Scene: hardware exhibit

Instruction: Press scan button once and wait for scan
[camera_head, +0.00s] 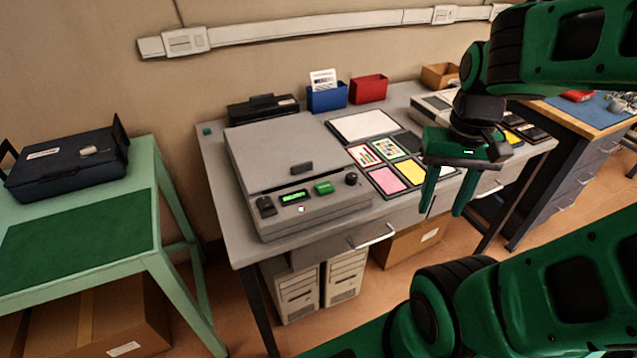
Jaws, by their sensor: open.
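A grey flatbed scanner (285,155) with its lid down sits on the left part of a grey desk (222,215). Its front panel has a black switch block (266,206), a lit green display (294,197), a green button (324,187) and a black knob (351,179). Which one is the scan button is not labelled legibly. My gripper (444,204) hangs to the right of the scanner, fingers down and apart, in front of the desk's papers. It is empty and touches nothing that I can see.
A dark tray (408,143) of coloured cards and sheets lies right of the scanner. Blue (327,97) and red (369,89) bins stand behind. A green table (165,200) with a dark case (68,163) stands left. My arm covers the right side.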

